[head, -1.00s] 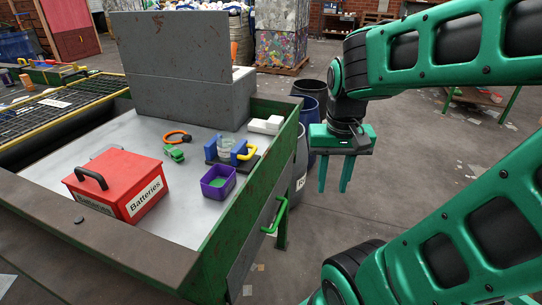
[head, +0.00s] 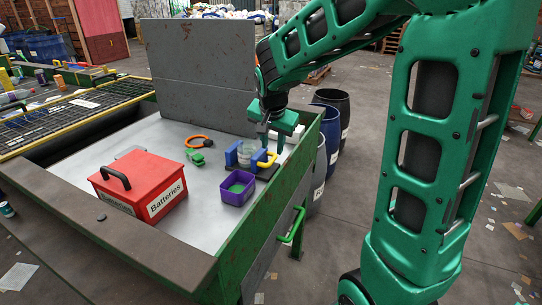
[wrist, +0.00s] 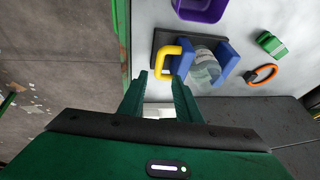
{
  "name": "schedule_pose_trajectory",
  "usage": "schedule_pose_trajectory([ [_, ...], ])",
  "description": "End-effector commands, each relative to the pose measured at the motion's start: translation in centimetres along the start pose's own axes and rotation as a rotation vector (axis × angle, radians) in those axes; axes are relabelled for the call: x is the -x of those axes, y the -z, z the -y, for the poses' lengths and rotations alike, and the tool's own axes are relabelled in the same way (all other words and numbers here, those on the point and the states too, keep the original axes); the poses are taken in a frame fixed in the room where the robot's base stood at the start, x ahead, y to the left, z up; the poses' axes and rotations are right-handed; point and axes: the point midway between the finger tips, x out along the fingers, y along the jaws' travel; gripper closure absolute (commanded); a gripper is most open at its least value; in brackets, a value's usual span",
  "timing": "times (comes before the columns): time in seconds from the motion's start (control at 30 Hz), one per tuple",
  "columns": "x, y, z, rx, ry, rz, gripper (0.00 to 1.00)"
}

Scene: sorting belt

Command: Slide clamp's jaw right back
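The clamp has two blue jaws on a dark base plate (wrist: 160,38), with a clear jar (wrist: 204,72) between them. The jaw on the handle's side (wrist: 182,62) carries a yellow handle (wrist: 160,58); the other jaw (wrist: 229,62) stands across the jar. In the head view, the yellow handle (head: 264,161) is at the clamp's right, and the jar (head: 246,152) is partly hidden. My gripper (wrist: 159,76) is open and empty, pointing down just above the handle. In the wrist view, the handle shows between and ahead of the fingertips; I cannot tell whether they touch.
A purple bin (head: 235,188) stands in front of the clamp, and a red battery box (head: 138,184) is to the left. A green toy (head: 195,159) and an orange ring (head: 197,141) lie behind. The table's raised green edge (head: 285,186) runs along the right.

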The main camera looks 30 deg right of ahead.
Motion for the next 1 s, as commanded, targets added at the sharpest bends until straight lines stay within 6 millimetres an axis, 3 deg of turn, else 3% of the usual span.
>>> schedule_pose_trajectory([
  [0.1,-2.3,-0.1,-0.1,0.0,-0.004,0.003,0.69],
  [0.3,-4.8,0.0,-0.1,0.0,-0.002,0.001,0.69],
  [0.77,-6.0,0.0,-0.1,0.0,-0.001,0.0,0.69],
  [0.9,-5.9,0.0,-0.1,0.0,-0.001,0.0,1.0],
  [1.0,-5.9,0.0,-0.1,0.0,-0.001,0.0,1.0],
])
